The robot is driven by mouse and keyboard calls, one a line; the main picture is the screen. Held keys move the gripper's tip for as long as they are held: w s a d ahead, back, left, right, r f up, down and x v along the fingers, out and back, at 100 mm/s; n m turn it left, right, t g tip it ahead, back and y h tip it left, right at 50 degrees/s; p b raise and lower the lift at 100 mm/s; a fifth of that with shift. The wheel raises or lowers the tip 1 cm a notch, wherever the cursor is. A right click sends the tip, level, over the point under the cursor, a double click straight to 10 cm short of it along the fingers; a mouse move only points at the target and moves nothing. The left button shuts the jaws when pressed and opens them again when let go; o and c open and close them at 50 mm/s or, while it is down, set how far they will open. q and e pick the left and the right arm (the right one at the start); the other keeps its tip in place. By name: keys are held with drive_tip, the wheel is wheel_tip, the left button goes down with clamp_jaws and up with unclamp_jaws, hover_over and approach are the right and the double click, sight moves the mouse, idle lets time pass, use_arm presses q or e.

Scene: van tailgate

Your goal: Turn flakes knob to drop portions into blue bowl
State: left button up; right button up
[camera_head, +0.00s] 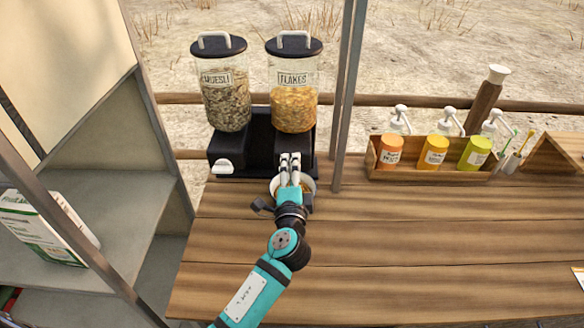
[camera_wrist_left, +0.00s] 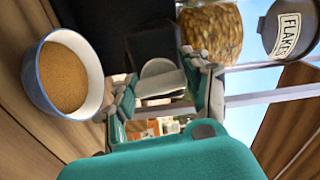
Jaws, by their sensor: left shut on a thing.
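The flakes dispenser (camera_head: 293,101) is a clear jar with a black lid on a black stand, right of the muesli one. Its white knob (camera_wrist_left: 160,82) shows between the fingers of my left gripper (camera_wrist_left: 163,93) in the left wrist view. My left gripper (camera_head: 290,163) is shut on this knob; in the head view the fingers hide it. The blue bowl (camera_wrist_left: 38,92), white inside, sits on the table below the knob. It holds brown contents (camera_wrist_left: 63,77). In the head view the bowl (camera_head: 309,184) is partly hidden by my gripper. My right gripper is not in view.
The muesli dispenser (camera_head: 226,103) stands left, with its own white knob (camera_head: 223,167). A metal post (camera_head: 347,110) rises close to the right. A wooden box (camera_head: 430,173) of sauce bottles stands further right.

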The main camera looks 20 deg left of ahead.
use_arm(q)
drive_tip(key=shift+r+m, duration=0.1)
drive_tip(key=shift+m, duration=0.6)
drive_tip(key=o, duration=1.2)
drive_tip(key=shift+s, duration=0.1)
drive_tip(key=shift+s+d+f, duration=0.15)
drive_tip(key=shift+s+f, duration=0.05)
drive_tip(key=shift+s, duration=0.1)
drive_tip(key=v, duration=1.1)
drive_tip(key=shift+r, duration=0.15)
